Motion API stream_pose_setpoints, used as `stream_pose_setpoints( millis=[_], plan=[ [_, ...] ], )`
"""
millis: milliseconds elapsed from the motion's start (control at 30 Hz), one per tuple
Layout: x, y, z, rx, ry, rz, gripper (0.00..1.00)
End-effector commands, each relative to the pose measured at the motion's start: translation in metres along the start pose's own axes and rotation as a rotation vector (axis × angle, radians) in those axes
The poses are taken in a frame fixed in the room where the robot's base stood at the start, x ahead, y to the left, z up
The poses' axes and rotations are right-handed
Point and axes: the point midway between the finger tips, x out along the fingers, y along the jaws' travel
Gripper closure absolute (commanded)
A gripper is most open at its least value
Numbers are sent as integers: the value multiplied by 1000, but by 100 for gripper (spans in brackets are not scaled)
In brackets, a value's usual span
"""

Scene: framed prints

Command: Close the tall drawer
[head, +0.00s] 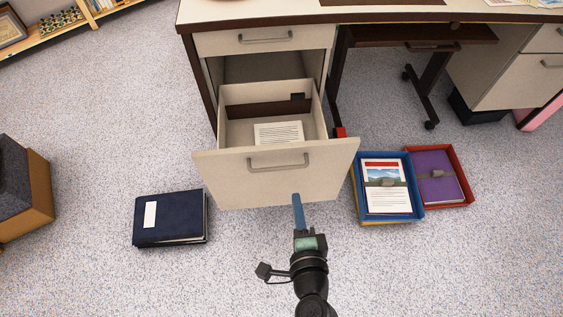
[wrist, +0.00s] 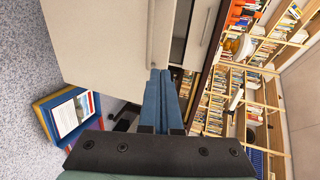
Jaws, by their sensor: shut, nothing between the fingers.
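The tall drawer (head: 230,178) is pulled well out from the desk's left pedestal, below a shallow shut drawer (head: 262,38). Its cream front has a grey bar handle (head: 278,162), and papers (head: 279,132) lie inside it. My gripper (head: 298,198) is shut and empty, its blue fingers in front of the drawer front, below and right of the handle in the head view. In the wrist view my gripper (wrist: 159,72) points along the drawer front (wrist: 105,40), which fills the upper left. I cannot tell whether the fingers touch the front.
A dark blue binder (head: 170,218) lies on the floor at left. A blue tray (head: 388,187) with a booklet and a red tray (head: 440,176) with a purple book stand to the right. A brown box (head: 25,190) is at far left. Carpet is open between binder and trays.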

Motion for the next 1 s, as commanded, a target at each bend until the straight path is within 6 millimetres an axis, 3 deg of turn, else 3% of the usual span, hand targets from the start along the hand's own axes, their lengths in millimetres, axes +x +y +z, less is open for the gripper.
stream_pose_setpoints(
  millis=[267,700,1000],
  plan=[
    [27,1,0,8,1,2,100],
    [107,-1,0,6,0,1,100],
    [134,-10,0,5,0,2,100]
  ],
)
